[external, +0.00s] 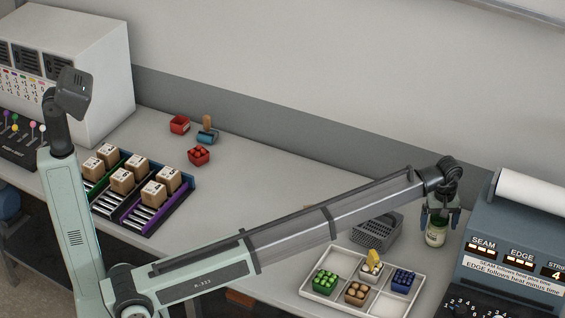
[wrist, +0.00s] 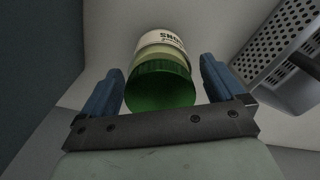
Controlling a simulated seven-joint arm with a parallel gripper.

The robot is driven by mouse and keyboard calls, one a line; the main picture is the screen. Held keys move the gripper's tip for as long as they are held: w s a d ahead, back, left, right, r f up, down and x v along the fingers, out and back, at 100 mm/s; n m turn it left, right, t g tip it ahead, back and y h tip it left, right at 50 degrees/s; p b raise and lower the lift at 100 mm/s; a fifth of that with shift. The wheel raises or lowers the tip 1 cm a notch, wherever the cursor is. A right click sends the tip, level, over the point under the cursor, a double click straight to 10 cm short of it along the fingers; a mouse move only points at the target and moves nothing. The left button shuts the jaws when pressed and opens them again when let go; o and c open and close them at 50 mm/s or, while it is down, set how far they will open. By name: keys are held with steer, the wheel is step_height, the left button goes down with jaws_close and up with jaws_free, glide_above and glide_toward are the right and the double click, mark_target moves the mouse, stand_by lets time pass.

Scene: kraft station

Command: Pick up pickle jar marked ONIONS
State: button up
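A glass jar with a green lid and a pale label (external: 436,236) stands at the right, between the white tray and the grey-blue machine. In the wrist view the jar (wrist: 161,82) shows lid towards me. Only part of its label is visible, with dark letters that look upside down, fitting part of ONIONS. My gripper (external: 441,212) points down over the jar. In the wrist view the blue fingers of my gripper (wrist: 162,85) are spread, one on each side of the lid, with a small gap visible at the right. The jar's base is hidden in the wrist view.
A grey perforated basket (external: 377,232) stands left of the jar and shows close by in the wrist view (wrist: 285,60). A white divided tray (external: 337,262) holds small coloured boxes. The machine (external: 510,250) stands close on the right.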

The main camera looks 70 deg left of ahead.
steer(key=c, duration=1.4)
steer(key=shift+r, duration=0.1)
